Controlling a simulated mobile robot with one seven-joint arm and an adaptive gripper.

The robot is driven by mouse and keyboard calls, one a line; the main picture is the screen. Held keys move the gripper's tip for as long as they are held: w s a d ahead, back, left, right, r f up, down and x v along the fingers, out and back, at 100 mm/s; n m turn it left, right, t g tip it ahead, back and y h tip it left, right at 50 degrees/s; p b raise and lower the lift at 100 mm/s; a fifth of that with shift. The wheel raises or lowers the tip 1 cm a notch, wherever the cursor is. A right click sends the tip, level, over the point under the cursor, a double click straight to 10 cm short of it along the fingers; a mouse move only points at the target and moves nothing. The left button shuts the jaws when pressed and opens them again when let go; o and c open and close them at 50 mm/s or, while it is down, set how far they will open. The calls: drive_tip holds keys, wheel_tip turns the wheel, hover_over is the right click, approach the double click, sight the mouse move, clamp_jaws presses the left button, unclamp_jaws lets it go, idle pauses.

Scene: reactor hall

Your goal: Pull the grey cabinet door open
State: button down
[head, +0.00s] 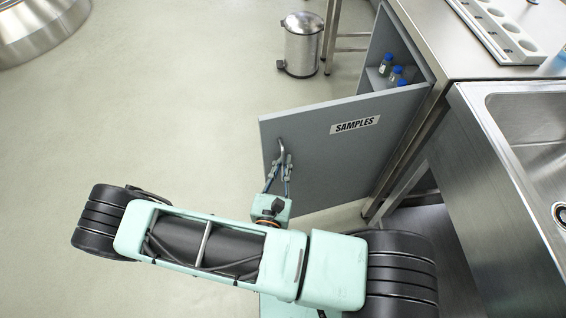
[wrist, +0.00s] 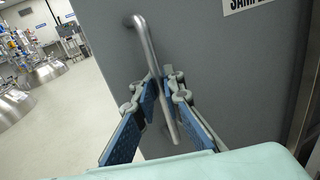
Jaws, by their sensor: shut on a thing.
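The grey cabinet door (head: 345,150) carries a SAMPLES label and stands swung well open from the cabinet (head: 415,62). Its metal bar handle (head: 281,152) is near the door's free edge. My gripper (head: 280,172) is at the handle, its fingers shut around the bar. In the wrist view the handle (wrist: 148,50) runs down between the two blue-padded fingers of my gripper (wrist: 160,98). The door face fills most of that view. Inside the cabinet, several small bottles with blue caps (head: 396,71) stand on a shelf.
A steel pedal bin (head: 302,45) stands on the floor behind the door. A steel bench with a sink (head: 535,125) is at the right, and a white rack (head: 505,32) lies on the counter. The floor (head: 170,110) left of the door is clear.

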sight(285, 131)
drive_tip(key=shift+a+f, duration=0.1)
drive_tip(key=shift+a, duration=0.15)
drive_tip(key=c, duration=2.1)
unclamp_jaws()
drive_tip(key=shift+d, duration=0.1)
wheel_tip(285, 131, up, 10)
drive_tip(key=shift+r, duration=0.2)
drive_tip(key=shift+f, duration=0.15)
